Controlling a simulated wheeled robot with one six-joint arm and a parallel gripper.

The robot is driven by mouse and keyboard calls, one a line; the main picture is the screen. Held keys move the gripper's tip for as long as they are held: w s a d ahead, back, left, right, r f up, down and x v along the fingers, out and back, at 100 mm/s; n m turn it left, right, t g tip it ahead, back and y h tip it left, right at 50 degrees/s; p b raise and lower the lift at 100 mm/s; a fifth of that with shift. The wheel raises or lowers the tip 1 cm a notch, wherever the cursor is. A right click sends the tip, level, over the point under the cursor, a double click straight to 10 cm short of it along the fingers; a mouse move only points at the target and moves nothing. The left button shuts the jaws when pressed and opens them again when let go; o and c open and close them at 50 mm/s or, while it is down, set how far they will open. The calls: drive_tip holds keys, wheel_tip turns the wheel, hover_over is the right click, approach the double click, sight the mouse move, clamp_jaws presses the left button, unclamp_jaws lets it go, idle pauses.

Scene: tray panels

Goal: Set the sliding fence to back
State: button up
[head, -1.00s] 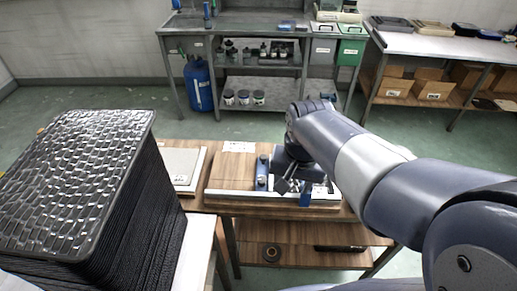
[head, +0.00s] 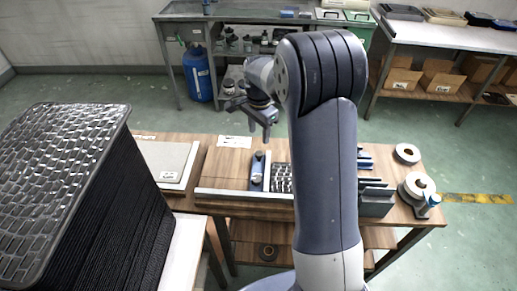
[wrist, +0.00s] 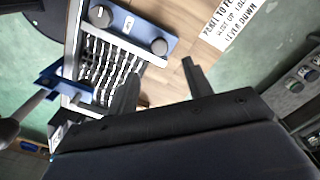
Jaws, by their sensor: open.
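A blue bar with two grey round knobs, which looks like the sliding fence (head: 257,172), lies front to back on the wooden bench board. It also shows at the top of the wrist view (wrist: 130,29). A dark mesh tray panel (head: 283,178) lies just right of it, partly behind my arm; it shows in the wrist view too (wrist: 106,68). A pale metal rail (head: 235,194) runs along the board's front edge. My gripper (head: 267,137) hangs above the back of the board, open and empty, apart from the bar. In the wrist view its fingers (wrist: 158,88) are spread.
A tall stack of black mesh panels (head: 95,200) stands at left. A light flat plate (head: 168,160) lies left of the board.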

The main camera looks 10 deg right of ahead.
sight(259, 153)
wheel_tip(259, 153, down, 9)
drive_tip(key=shift+r+p, duration=0.1)
drive_tip(key=shift+p, duration=0.3)
drive_tip(key=shift+c, duration=0.3)
clamp_jaws()
